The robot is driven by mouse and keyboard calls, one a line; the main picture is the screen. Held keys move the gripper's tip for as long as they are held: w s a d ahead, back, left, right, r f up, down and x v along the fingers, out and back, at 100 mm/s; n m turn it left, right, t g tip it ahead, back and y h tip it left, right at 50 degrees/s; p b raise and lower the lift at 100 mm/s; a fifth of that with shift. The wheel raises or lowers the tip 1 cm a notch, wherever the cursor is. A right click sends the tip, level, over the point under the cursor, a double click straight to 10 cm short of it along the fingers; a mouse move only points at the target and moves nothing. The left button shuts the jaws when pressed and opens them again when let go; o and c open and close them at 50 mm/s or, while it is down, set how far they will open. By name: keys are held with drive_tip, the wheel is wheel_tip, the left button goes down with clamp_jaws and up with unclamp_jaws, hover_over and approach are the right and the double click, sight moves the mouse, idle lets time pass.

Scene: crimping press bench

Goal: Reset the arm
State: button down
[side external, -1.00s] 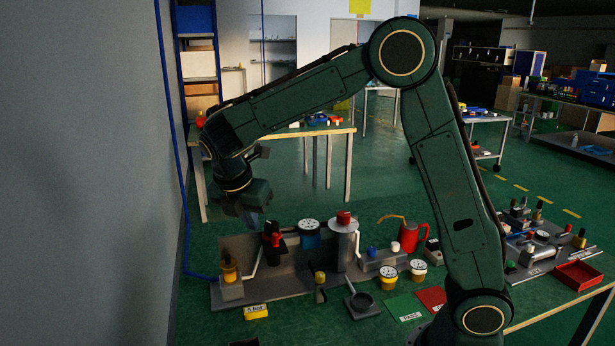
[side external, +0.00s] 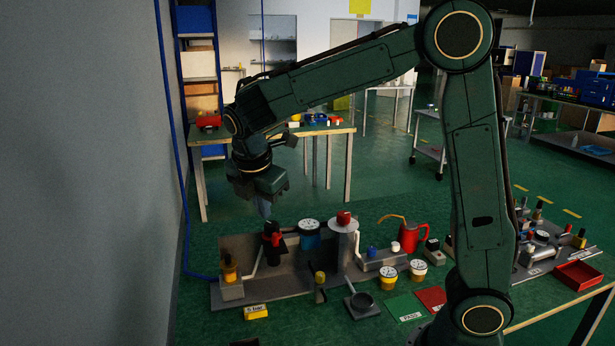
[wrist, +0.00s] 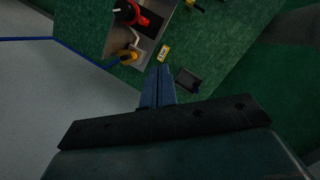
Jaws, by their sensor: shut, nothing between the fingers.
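My gripper (side external: 264,207) hangs pointing down above the back left part of the bench in the side external view. Its blue-grey fingers are together with nothing between them. In the wrist view the shut gripper (wrist: 160,75) shows at the middle, above the bench's left part. The fingertips look apart from the grey press fixture (side external: 285,278). The black and red valve (side external: 272,240) stands on the fixture close below the gripper.
The fixture also carries a yellow-topped fitting (side external: 229,270), a gauge on a blue body (side external: 310,236) and a red-knobbed cylinder (side external: 343,228). A red oil can (side external: 411,236), green card (side external: 405,307) and red tray (side external: 578,274) lie further right. A grey wall (side external: 90,180) stands at left.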

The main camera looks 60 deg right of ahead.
drive_tip(key=s+a+r+m+t+y, duration=0.1)
drive_tip(key=s+m+t, duration=0.1)
drive_tip(key=s+m, duration=0.6)
drive_tip(key=s+r+m+t+y, duration=0.2)
drive_tip(key=s+m, duration=0.7)
drive_tip(key=s, duration=0.5)
drive_tip(key=shift+a+r+y, duration=0.3)
drive_tip(key=shift+a, duration=0.1)
